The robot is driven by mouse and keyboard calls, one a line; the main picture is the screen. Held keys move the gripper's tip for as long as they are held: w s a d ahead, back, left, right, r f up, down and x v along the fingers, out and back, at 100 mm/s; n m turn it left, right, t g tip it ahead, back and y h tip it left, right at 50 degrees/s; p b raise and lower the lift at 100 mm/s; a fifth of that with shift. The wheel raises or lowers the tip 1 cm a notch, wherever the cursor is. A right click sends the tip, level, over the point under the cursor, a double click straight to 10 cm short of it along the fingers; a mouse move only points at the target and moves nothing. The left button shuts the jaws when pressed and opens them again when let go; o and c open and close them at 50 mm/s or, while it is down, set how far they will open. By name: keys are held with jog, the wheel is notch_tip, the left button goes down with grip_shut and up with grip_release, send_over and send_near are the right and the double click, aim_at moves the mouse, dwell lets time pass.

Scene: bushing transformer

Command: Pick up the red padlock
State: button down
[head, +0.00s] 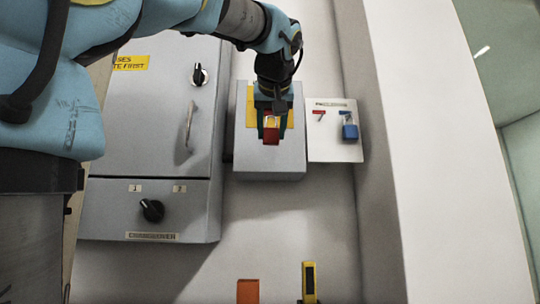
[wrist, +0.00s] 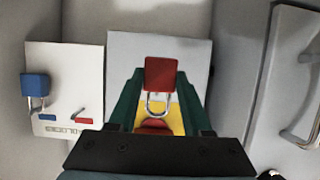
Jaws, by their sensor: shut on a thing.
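The red padlock (head: 271,136) is between the fingers of my gripper (head: 271,127), in front of the grey box (head: 270,163). In the wrist view the padlock's red body (wrist: 161,74) is between the green fingertips, with its silver shackle (wrist: 158,106) towards the palm. My gripper (wrist: 161,80) is shut on it. Behind the shackle a red rounded part (wrist: 153,127) shows on a yellow plate (wrist: 176,120). I cannot tell whether the padlock touches the box.
A white board (head: 333,151) beside the box carries a blue padlock (head: 350,131) and a bare hook (head: 320,117) under a red label. A grey cabinet (head: 130,112) with a handle (head: 188,125) and knobs stands left. Orange and yellow items (head: 309,280) are at the bottom.

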jog(key=s+r+b, duration=0.1)
jog(key=s+b, duration=0.5)
jog(key=s, duration=0.6)
jog(key=shift+r, duration=0.15)
jog(key=s+b, duration=0.2)
jog(key=s, duration=0.4)
jog(key=shift+s+b, duration=0.3)
jog(key=shift+s, duration=0.1)
dwell(0.8)
jog(key=shift+r, duration=0.1)
dwell(0.4)
